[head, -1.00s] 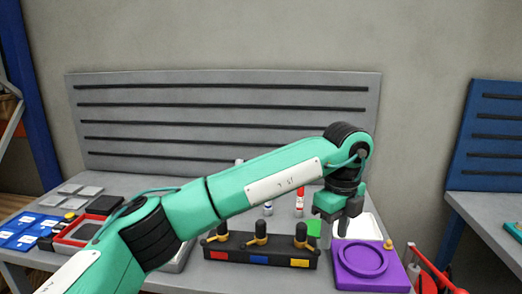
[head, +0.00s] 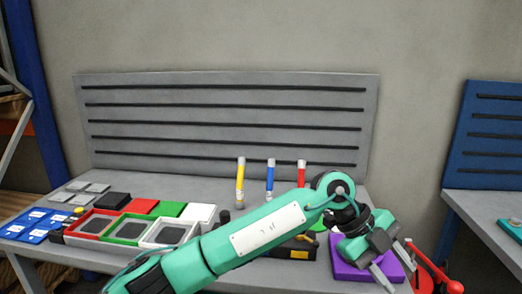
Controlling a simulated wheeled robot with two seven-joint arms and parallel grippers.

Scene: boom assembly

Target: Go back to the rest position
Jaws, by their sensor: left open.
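My left arm comes in from the lower left and reaches across the front of the table (head: 255,185). My left gripper (head: 396,264) is at the right end of the table, its fingers apart and empty. It hangs over the front right part of a purple block (head: 345,268) and partly hides it. The forearm hides most of a black holder (head: 300,252) with a yellow mark. My right gripper is not in view.
Yellow (head: 240,184), blue (head: 270,180) and red (head: 301,174) tubes stand upright behind my arm. A red tool (head: 432,268) is at right. A slotted grey panel (head: 225,120) stands behind.

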